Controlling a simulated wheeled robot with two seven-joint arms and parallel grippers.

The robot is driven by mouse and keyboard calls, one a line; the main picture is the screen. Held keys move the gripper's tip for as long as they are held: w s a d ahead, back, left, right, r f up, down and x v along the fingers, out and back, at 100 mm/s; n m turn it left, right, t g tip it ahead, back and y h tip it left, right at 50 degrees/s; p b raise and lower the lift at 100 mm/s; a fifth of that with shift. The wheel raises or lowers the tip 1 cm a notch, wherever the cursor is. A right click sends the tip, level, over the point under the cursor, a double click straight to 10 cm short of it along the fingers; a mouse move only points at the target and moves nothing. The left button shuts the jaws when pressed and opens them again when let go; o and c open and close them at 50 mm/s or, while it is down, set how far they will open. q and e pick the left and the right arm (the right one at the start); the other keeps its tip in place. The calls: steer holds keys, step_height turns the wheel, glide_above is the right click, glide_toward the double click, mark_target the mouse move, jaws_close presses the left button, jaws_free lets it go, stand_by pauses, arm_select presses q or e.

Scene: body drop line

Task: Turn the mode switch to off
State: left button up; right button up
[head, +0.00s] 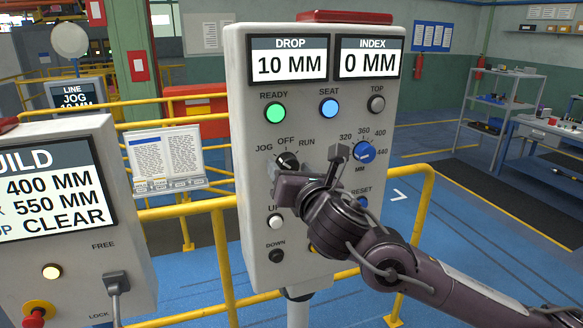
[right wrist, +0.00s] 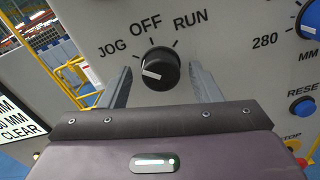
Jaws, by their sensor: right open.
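The mode switch is a round black knob (head: 287,160) on the grey control panel, with JOG, OFF and RUN printed around it. In the right wrist view the knob (right wrist: 158,68) shows a white mark on its left side, towards JOG rather than OFF. My right gripper (head: 292,170) is in front of the panel at the knob and partly covers it in the head view. Its two fingers (right wrist: 161,68) are open, one on each side of the knob, with gaps showing. I cannot tell how deep the fingertips reach. My left gripper is not in view.
A blue MM dial (head: 365,152) sits right of the switch, with a blue RESET button (head: 362,202) below. Green, blue and grey buttons are above; a white UP button (head: 275,221) is below. A BUILD panel (head: 60,220) stands left. Yellow railing (head: 420,210) runs behind.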

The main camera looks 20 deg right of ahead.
steer(key=shift+w, duration=0.1)
steer(key=c, duration=1)
steer(key=shift+f+m+b, duration=0.1)
steer(key=shift+m+b, duration=0.2)
steer(key=shift+m, duration=0.1)
steer(key=m+b, duration=0.3)
steer(key=m, duration=0.6)
